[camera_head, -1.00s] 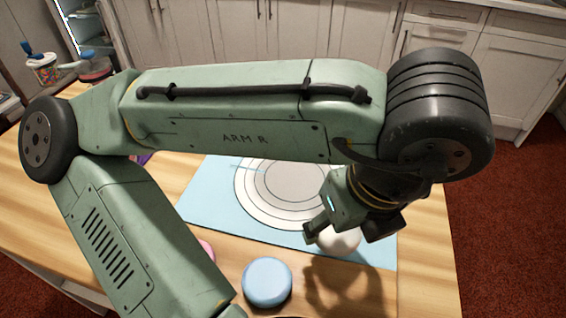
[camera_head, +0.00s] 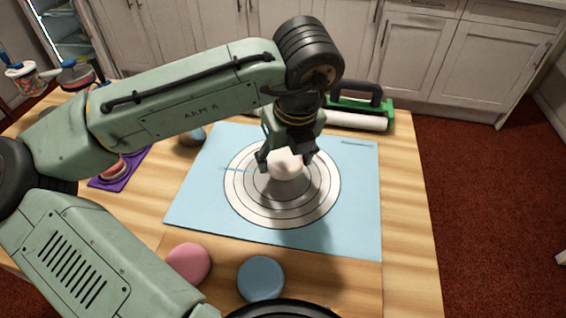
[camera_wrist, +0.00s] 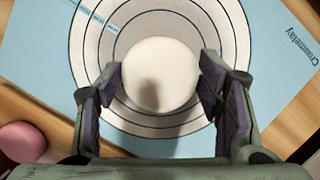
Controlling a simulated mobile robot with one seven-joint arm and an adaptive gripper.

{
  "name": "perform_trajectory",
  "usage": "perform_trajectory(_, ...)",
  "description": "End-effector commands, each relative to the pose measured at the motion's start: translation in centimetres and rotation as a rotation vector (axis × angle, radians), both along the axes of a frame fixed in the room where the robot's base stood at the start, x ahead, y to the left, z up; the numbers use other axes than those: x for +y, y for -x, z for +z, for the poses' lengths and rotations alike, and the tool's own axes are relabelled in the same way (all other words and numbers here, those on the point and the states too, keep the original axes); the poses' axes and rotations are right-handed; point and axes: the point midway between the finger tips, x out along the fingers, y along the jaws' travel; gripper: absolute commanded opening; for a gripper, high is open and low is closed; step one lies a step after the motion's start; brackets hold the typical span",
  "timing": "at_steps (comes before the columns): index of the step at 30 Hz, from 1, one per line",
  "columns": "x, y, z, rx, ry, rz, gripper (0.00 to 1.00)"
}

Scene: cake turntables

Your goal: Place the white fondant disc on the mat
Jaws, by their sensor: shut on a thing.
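The white fondant disc (camera_head: 286,166) is between the fingers of my gripper (camera_head: 286,158), over the ringed circle near the middle of the mat. In the wrist view the disc (camera_wrist: 160,75) sits between both finger pads of my gripper (camera_wrist: 160,88), which is shut on it. The mat (camera_head: 345,215) is light blue with a white circle of dark rings; it also shows in the wrist view (camera_wrist: 283,75). I cannot tell whether the disc touches the mat. The fingers hide part of its sides.
A pink disc (camera_head: 188,262) and a blue disc (camera_head: 262,278) lie on the wooden table (camera_head: 408,230) in front of the mat. A purple mat (camera_head: 113,184) with items is at the left. The table right of the mat is clear.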

Motion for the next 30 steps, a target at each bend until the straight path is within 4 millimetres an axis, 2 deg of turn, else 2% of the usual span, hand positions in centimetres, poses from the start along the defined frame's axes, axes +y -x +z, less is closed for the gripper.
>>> perform_trajectory(1, 0.4, -0.7, 0.1, 0.000, 0.000, 0.006, 0.24)
perform_trajectory(6, 0.4, -0.6, -2.7, 0.000, -0.003, 0.003, 0.24)
perform_trajectory(9, 0.3, -0.6, -3.5, 0.001, -0.001, 0.002, 0.24)
perform_trajectory(22, 0.2, -0.6, -4.1, -0.001, 0.000, 0.002, 0.24)
perform_trajectory(23, 0.3, -0.6, -4.0, -0.001, 0.000, 0.002, 0.63)
perform_trajectory(30, 0.3, -0.6, -4.0, -0.001, -0.001, 0.002, 0.79)
